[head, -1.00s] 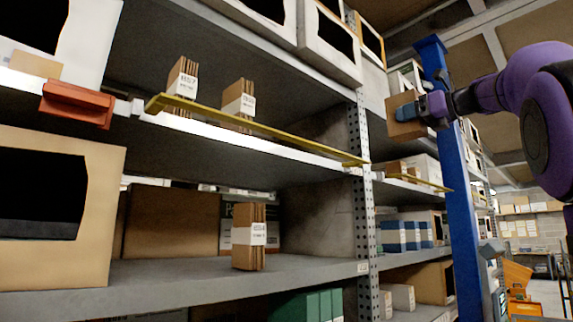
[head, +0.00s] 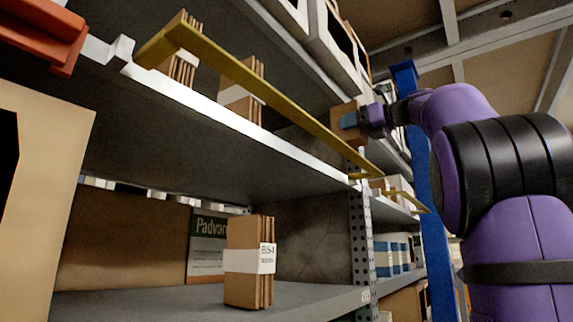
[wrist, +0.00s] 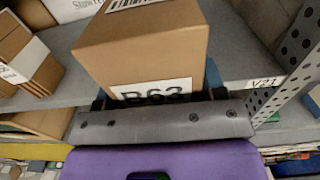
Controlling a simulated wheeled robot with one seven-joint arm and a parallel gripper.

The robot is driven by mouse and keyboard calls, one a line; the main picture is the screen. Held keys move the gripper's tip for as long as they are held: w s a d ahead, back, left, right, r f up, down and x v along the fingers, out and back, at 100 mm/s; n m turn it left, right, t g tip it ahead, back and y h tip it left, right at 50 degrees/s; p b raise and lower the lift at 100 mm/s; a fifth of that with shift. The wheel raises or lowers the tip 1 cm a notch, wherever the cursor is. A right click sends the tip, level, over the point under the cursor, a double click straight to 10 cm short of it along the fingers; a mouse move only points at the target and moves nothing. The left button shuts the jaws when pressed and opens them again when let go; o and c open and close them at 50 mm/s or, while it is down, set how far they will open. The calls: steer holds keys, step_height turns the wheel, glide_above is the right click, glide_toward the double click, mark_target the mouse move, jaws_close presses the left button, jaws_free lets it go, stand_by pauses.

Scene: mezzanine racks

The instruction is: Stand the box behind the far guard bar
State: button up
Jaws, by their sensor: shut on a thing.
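My gripper (head: 358,119) is shut on a brown cardboard box (head: 342,114), in the upper right of the head view. In the wrist view the box (wrist: 140,50) fills the upper middle, with a white label reading B63 facing the gripper. Two yellow guard bars show in the head view. The near guard bar (head: 250,85) runs along the front of the upper shelf. The far guard bar (head: 408,200) is in the bay past the perforated upright, below and right of the box. In the head view the box appears above the near bar's far end; their depth gap is unclear.
A perforated upright (head: 360,240) divides the bays; it also shows in the wrist view (wrist: 295,60). A blue post (head: 432,230) stands near my arm. Folded carton bundles (head: 180,55) stand behind the near bar. An orange bin (head: 45,35) is at the left.

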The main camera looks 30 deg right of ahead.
steer(key=w+a, duration=0.3)
steer(key=w+a+f, duration=0.1)
steer(key=w+a, duration=0.2)
steer(key=w, duration=0.1)
steer(key=w+a, duration=0.3)
steer(key=shift+w+a+f, duration=0.15)
steer(key=shift+w+a, duration=0.1)
steer(key=shift+a, duration=0.15)
steer(key=f, duration=0.3)
steer(key=shift+w+a+f, duration=0.15)
steer(key=shift+w+a, duration=0.1)
steer(key=shift+f, duration=0.15)
steer(key=shift+f, duration=0.1)
steer(key=o, duration=1)
steer(key=shift+s+d, duration=0.1)
steer(key=v, duration=1.1)
steer(key=shift+s+d, duration=0.1)
steer(key=shift+s, duration=0.3)
